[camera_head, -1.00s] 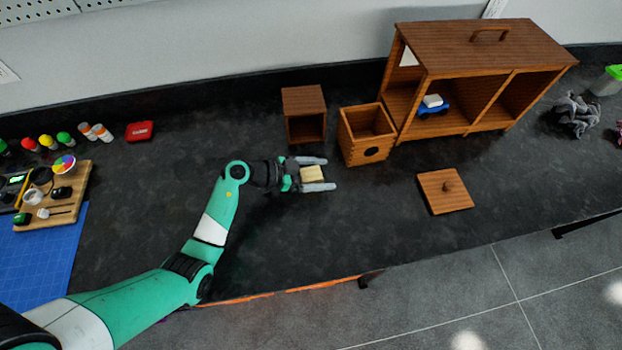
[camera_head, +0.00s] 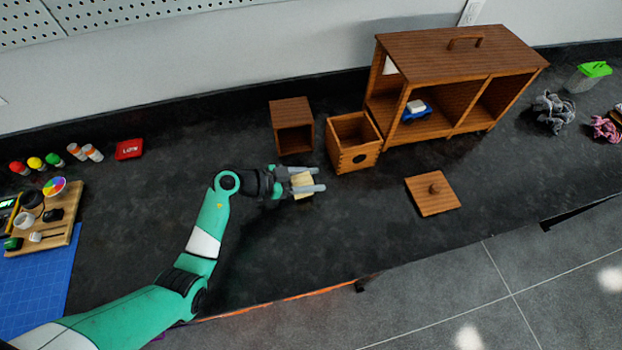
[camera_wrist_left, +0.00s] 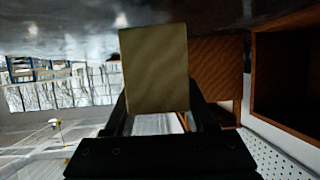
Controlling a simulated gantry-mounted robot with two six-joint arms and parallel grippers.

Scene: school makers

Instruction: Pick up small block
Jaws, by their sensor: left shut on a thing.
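The small block (camera_head: 302,184) is pale tan and sits between the fingers of my left gripper (camera_head: 306,180) in the head view. In the left wrist view the block (camera_wrist_left: 155,68) stands between the two dark fingers (camera_wrist_left: 157,112). My left gripper is shut on it. The block and gripper are over the dark counter, in front of the small wooden box. Whether the block touches the counter is hard to tell. My right gripper is not in view.
A small open-fronted wooden box (camera_head: 291,112) and a wooden bin with a round hole (camera_head: 337,131) stand just behind the gripper. A large wooden cabinet (camera_head: 450,50) holds a blue toy car (camera_head: 417,112). A knobbed wooden lid (camera_head: 422,201) lies right. Counter between is clear.

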